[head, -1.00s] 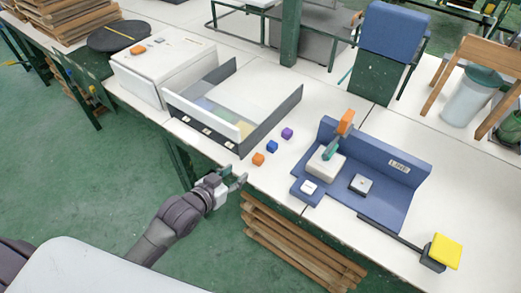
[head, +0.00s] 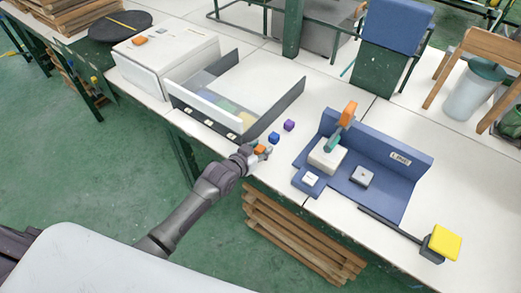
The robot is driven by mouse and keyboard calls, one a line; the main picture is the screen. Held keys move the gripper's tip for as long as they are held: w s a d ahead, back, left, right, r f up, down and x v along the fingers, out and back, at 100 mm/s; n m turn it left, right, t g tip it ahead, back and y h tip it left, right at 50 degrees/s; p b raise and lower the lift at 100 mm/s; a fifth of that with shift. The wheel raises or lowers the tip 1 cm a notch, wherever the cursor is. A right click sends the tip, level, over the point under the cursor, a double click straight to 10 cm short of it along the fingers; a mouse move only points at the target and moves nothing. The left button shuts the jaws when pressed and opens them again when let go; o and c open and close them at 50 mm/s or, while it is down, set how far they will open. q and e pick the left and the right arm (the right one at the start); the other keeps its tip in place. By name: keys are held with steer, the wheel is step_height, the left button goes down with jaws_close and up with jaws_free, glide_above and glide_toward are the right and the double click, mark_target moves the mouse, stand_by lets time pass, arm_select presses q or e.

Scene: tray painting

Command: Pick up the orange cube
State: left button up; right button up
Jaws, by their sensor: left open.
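The small orange cube (head: 260,149) is on the white table near its front edge, partly hidden by my left gripper. My left gripper (head: 262,153) reaches in from the left and is open, with its fingers at the cube. I cannot tell whether the fingers touch it. My right gripper is not in view.
A blue cube (head: 274,138) and a purple cube (head: 289,125) lie just behind the orange one. A grey-sided tray (head: 255,117) stands to the left. A blue fixture (head: 386,190) with a toggle clamp stands to the right.

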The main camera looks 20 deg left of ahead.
arm_select(q)
steer(key=shift+c, duration=0.4)
steer(key=c, duration=0.6)
